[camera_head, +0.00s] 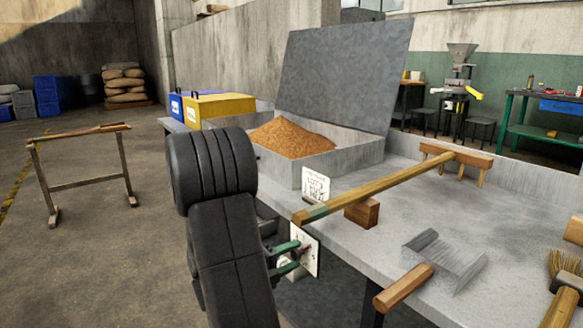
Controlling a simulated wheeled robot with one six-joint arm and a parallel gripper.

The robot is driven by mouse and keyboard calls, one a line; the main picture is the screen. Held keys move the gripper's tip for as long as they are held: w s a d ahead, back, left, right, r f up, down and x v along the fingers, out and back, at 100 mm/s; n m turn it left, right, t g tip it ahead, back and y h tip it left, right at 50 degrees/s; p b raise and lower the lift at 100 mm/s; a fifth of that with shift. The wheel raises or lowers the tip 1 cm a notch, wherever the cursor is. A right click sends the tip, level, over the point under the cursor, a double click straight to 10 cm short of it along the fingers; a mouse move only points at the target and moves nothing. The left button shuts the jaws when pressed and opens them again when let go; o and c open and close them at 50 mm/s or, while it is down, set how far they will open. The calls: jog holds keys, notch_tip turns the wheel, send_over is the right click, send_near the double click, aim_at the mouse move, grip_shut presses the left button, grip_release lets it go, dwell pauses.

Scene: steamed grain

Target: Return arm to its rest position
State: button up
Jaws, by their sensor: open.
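My arm (228,225) is bent up in front of the counter, at the left of its front edge. My gripper (290,257) shows partly behind the arm, with green fingers apart. The fingers point right at a white card (306,250) with dark marks on the counter's front side. I cannot tell whether they touch it. Nothing is seen held between them. The rest of the gripper is hidden by the arm.
The grey counter (400,223) bears a grain bin (357,158) with a raised lid (343,72), a wooden rake (400,183) overhanging the front edge, a metal scoop (445,262) and a brush (565,268). A wooden trestle (78,130) stands left. Floor between is clear.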

jog(key=n+p, duration=0.7)
jog(key=p, duration=0.2)
jog(key=shift+r, duration=0.2)
jog(key=n+p, duration=0.4)
jog(key=p, duration=0.2)
jog(key=shift+f+n+p, duration=0.2)
jog(key=shift+n+p, duration=0.7)
